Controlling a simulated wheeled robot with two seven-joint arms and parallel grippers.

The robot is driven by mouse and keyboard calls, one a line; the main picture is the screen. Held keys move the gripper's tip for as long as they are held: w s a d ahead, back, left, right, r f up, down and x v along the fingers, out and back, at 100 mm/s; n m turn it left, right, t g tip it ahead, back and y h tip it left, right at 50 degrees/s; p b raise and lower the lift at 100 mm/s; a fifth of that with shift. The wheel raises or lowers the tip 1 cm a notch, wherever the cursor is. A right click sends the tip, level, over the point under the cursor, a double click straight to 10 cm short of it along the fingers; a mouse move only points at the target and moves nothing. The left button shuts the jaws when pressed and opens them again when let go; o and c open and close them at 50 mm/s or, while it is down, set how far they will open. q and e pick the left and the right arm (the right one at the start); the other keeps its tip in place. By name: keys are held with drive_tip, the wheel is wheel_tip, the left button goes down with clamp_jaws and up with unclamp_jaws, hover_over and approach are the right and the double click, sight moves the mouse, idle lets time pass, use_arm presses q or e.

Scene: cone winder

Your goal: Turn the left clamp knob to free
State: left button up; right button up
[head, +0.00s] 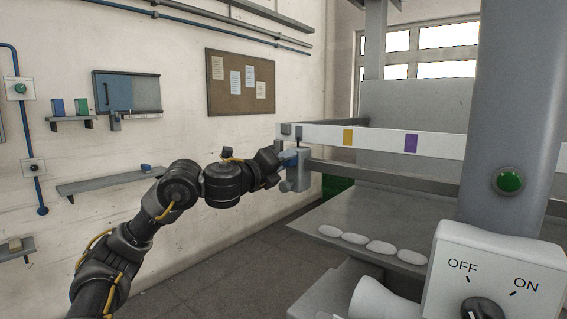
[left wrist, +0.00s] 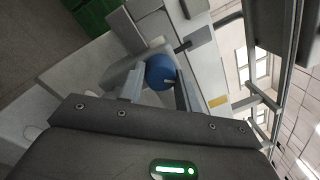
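The left clamp knob is blue and round and shows in the left wrist view (left wrist: 159,71), on a light grey clamp block at the end of the white rail. In the head view a small blue part of the knob (head: 288,158) shows beside the clamp block (head: 299,172). My left gripper (head: 283,159) is at the knob. In the left wrist view its two fingers (left wrist: 157,88) stand apart, one on each side of the knob. I cannot tell whether they touch it. My right gripper is in neither view.
The white rail (head: 380,139) with yellow and purple marks runs right from the clamp. Below it is a grey shelf (head: 350,215) with several white oval pieces. An OFF/ON switch box (head: 490,275) and a pillar with a green button (head: 509,181) stand at the right.

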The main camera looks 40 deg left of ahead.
use_arm(q)
drive_tip(key=o, duration=0.4)
drive_tip(key=s+b, duration=0.2)
drive_tip(key=s, duration=0.8)
drive_tip(key=shift+s+d+f, duration=0.15)
drive_tip(key=shift+s+f, duration=0.25)
